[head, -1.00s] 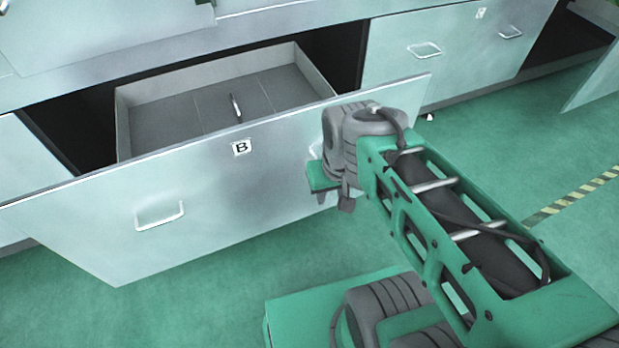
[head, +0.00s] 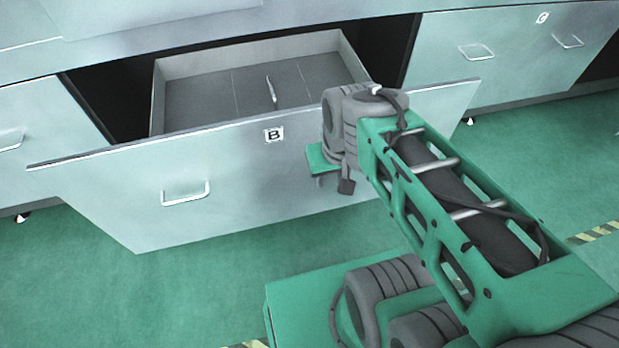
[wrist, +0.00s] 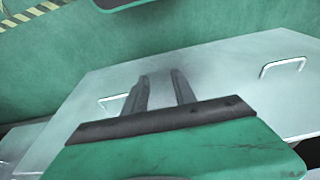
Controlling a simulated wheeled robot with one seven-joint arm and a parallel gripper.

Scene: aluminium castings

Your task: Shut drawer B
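Drawer B (head: 110,180) stands pulled out of the cabinet, its inside visible from above. Its pale metal front carries a "B" label (head: 273,135) and a bar handle (head: 187,192) on the left. My arm covers the right part of the front. My gripper is mostly hidden behind the arm in the head view. In the wrist view my gripper (wrist: 160,76) points at a pale panel with two bar handles, its two dark fingers apart with nothing between them. I cannot tell whether the fingertips touch the panel.
A small thin pale item (head: 271,90) lies in the drawer. A shut drawer front with a "C" label (head: 542,18) is at the right, another front (head: 35,125) at the left. Green floor (head: 60,290) in front is clear, with striped tape (head: 597,233) at the right.

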